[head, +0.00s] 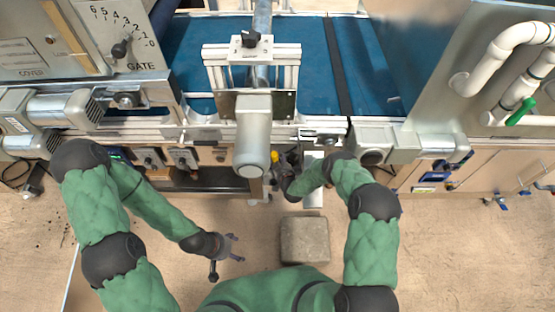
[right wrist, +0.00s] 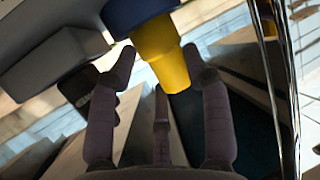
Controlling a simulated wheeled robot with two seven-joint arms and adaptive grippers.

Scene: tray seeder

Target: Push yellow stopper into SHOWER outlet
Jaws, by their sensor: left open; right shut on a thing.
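The yellow stopper (right wrist: 165,60) is in the right wrist view, between the fingers of my right gripper (right wrist: 160,68). Its upper end meets a dark blue round part (right wrist: 137,12); I cannot tell whether it sits inside it. The right finger touches the stopper's side. In the head view a small bit of yellow (head: 275,157) shows beside my right gripper (head: 281,170), under the machine's front edge. My right gripper is shut on the stopper. My left gripper (head: 236,248) is open and empty above the floor. I can read no SHOWER label.
The machine's blue belt (head: 295,60) runs across the back. A grey cylindrical motor (head: 252,140) juts out just left of my right gripper. A square block (head: 305,239) stands on the floor. White pipes with a green handle (head: 520,110) are at the right. Floor around my left gripper is clear.

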